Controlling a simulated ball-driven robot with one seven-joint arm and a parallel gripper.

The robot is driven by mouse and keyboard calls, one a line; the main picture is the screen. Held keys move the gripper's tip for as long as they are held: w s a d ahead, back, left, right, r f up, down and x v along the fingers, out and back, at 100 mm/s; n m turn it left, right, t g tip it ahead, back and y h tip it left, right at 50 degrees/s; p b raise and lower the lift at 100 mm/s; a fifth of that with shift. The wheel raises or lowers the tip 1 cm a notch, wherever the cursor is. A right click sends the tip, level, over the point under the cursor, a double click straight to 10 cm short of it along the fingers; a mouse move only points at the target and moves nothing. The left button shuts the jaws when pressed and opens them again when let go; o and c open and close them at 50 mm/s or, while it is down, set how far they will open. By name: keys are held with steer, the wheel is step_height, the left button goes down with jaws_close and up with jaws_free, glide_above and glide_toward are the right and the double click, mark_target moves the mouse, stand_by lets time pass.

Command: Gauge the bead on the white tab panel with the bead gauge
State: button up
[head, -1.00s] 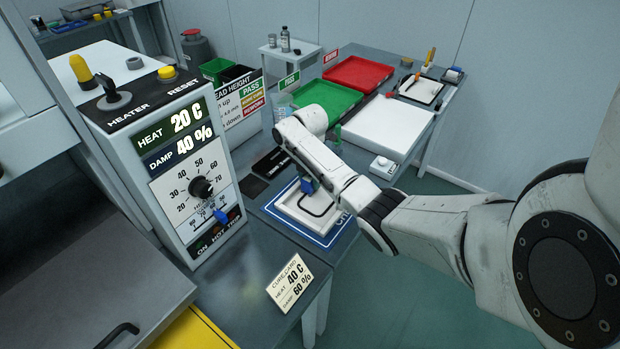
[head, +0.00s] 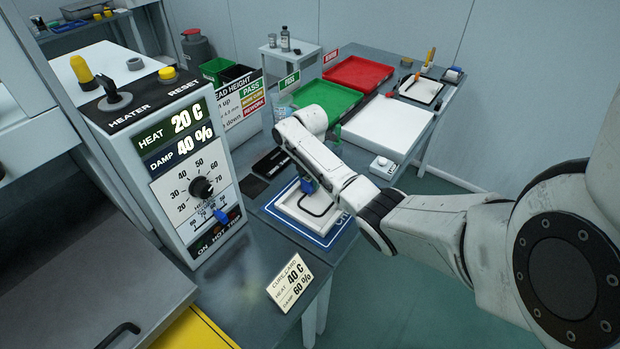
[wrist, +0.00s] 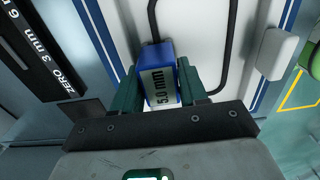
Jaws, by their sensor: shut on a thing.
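The white tab panel (head: 329,224) lies inside the blue outlined mat (head: 275,209) on the bench, with a black bead running around its face. The bead gauge (head: 307,186) is a blue block. A white tab (wrist: 277,52) sticks out at the panel's side.
A black strip (wrist: 35,45) marked ZERO 3 mm lies left of the panel. A green tray (head: 325,98), a red tray (head: 358,73) and a white board (head: 388,126) are behind. The heater box (head: 185,160) stands left, the cure card (head: 289,283) in front.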

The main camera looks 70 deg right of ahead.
step_height(320, 180, up, 5)
steer(key=p, duration=0.5)
steer(key=shift+r, duration=0.2)
steer(key=shift+r+p, duration=0.3)
steer(key=shift+r, duration=1)
